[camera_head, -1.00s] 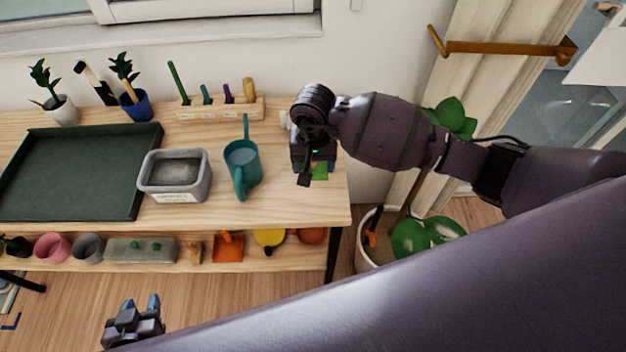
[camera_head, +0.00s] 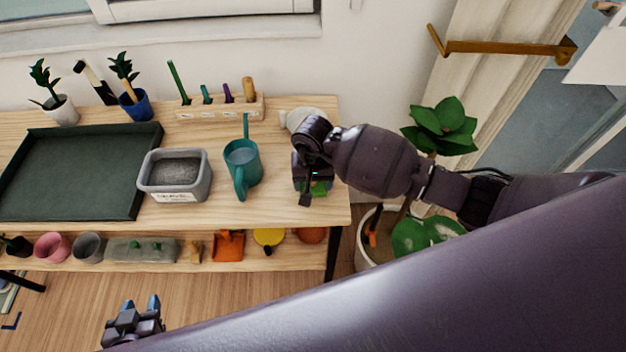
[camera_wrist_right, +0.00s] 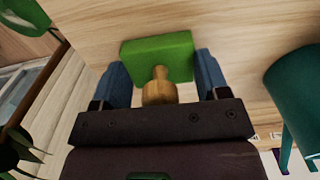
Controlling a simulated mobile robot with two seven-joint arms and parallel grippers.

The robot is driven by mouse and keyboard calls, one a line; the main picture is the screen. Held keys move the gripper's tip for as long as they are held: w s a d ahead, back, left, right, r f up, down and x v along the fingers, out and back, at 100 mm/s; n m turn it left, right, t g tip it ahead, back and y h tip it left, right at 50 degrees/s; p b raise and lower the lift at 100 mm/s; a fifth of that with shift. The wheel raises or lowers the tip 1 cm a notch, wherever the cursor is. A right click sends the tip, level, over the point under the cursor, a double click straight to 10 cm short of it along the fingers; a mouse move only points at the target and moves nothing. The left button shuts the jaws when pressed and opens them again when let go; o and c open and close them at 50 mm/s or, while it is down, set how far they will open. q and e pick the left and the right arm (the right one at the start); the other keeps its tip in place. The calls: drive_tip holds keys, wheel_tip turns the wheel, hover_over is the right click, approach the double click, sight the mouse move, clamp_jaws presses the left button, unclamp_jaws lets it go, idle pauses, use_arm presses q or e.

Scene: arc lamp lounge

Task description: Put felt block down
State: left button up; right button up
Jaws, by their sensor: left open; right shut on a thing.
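The felt block is bright green with a wooden knob; it shows in the right wrist view (camera_wrist_right: 165,55) between my right gripper's blue fingers (camera_wrist_right: 160,78). In the head view my right gripper (camera_head: 312,187) is shut on the felt block (camera_head: 318,188) over the right end of the wooden table (camera_head: 215,209), mostly hiding it. I cannot tell whether the block touches the tabletop. My left gripper (camera_head: 136,308) is open and empty, low at the left, in front of the table.
A teal watering can (camera_head: 242,165) stands left of my right gripper, with a grey tub (camera_head: 175,193) and a dark green tray (camera_head: 138,203) further left. A wooden tool rack (camera_head: 220,111) and a white object (camera_head: 300,117) are behind. A potted plant (camera_head: 440,128) stands right of the table.

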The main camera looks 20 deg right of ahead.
drive_tip(key=shift+f, duration=0.15)
drive_tip(key=o, duration=0.8)
drive_tip(key=shift+o, duration=0.2)
wheel_tip(320, 180, up, 12)
drive_tip(key=shift+r+b, duration=0.2)
drive_tip(key=shift+b, duration=0.1)
